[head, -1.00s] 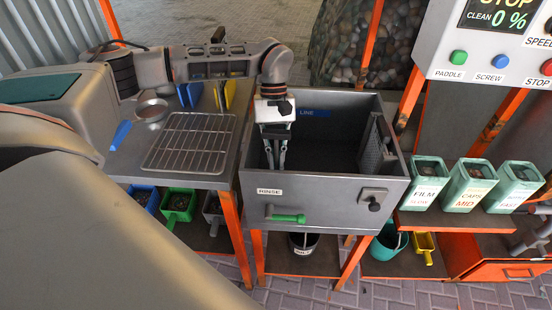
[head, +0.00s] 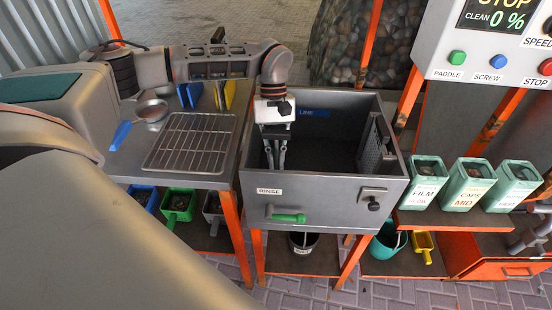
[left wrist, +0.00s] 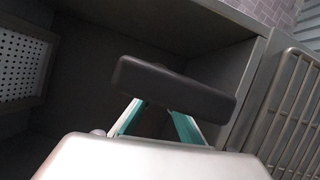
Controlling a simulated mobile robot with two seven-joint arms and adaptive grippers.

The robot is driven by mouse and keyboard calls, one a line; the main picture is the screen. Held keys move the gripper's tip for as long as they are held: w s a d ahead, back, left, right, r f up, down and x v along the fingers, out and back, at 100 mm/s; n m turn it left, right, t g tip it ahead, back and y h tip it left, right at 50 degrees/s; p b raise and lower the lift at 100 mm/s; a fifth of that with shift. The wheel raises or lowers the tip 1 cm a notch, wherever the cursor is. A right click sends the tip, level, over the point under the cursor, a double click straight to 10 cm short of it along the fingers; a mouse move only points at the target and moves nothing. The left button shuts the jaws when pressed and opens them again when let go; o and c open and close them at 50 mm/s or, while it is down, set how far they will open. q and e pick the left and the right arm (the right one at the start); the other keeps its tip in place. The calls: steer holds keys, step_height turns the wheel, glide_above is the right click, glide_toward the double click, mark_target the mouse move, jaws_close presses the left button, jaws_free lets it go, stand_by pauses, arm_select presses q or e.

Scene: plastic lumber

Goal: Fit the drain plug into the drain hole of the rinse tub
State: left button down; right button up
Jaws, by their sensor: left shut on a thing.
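The rinse tub (head: 322,190) is a deep grey box with a RINSE label on its front. My left gripper (head: 276,166) reaches down into its left part, fingers close together and pointing at the floor. In the left wrist view, a dark rounded bar-like piece lies across the teal fingers (left wrist: 160,122); I cannot tell whether it is the drain plug's edge or part of the gripper. The gripper is shut on the plug, which I cannot clearly make out in the head view. The drain hole is not visible; the tub floor is dark and partly hidden. My right gripper is not in view.
A wire rack (head: 190,143) lies on the counter left of the tub, with a metal strainer (head: 151,110) behind it. A perforated panel (left wrist: 20,65) stands inside the tub. A green handle (head: 288,218) and a knob (head: 374,206) stick out at the tub's front.

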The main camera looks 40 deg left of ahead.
arm_select(q)
steer(key=shift+f+b, duration=0.65)
steer(key=shift+f, duration=1.4)
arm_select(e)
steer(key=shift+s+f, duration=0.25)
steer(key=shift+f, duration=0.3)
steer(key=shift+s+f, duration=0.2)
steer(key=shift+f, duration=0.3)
arm_select(q)
steer(key=c, duration=2.1)
jaws_free()
steer(key=v, duration=1.2)
